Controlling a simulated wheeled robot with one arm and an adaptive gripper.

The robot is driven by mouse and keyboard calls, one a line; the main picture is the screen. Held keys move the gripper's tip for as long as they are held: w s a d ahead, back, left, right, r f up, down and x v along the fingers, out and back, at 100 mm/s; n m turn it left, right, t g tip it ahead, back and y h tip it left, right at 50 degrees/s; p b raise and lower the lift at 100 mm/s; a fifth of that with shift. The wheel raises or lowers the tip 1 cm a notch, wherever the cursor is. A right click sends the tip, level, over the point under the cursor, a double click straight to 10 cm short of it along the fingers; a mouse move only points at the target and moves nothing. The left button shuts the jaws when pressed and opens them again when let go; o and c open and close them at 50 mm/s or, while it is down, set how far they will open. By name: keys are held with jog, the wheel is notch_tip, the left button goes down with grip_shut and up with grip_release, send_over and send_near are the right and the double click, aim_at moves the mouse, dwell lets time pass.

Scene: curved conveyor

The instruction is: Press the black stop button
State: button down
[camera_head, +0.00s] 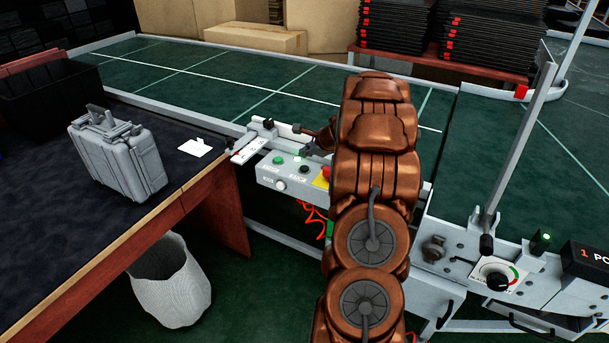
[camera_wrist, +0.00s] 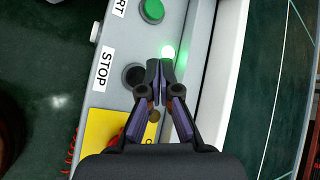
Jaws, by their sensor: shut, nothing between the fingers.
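The black stop button (camera_wrist: 134,76) sits on the grey control box, beside the "STOP" label, in the wrist view. It also shows as a small dark spot in the head view (camera_head: 304,169). My gripper (camera_wrist: 160,66) is shut and empty. In the wrist view its fingertips appear just right of the black button, below the lit lamp; the gap in height cannot be told. In the head view my gripper (camera_head: 307,150) is over the back edge of the control box (camera_head: 266,177), partly hidden by my arm.
A green button (camera_wrist: 151,11) and a glowing lamp (camera_wrist: 168,52) are close to the stop button. A red button (camera_head: 327,173) on a yellow plate (camera_wrist: 101,137) is on the same box. A table with a grey case (camera_head: 118,158) stands left. The conveyor (camera_head: 225,75) runs behind.

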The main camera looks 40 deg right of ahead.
aim_at(305, 168)
jog(key=shift+f+b, duration=0.5)
jog(key=shift+f, duration=1.4)
jog(key=shift+f+b, duration=0.3)
jog(key=shift+f, duration=0.1)
dwell(1.0)
jog(key=shift+r, duration=0.1)
jog(key=shift+r+p, duration=0.75)
jog(key=shift+p, duration=0.15)
notch_tip(305, 168, up, 5)
jog(key=p, duration=0.4)
jog(key=shift+r+p, duration=0.1)
jog(key=shift+p, duration=0.3)
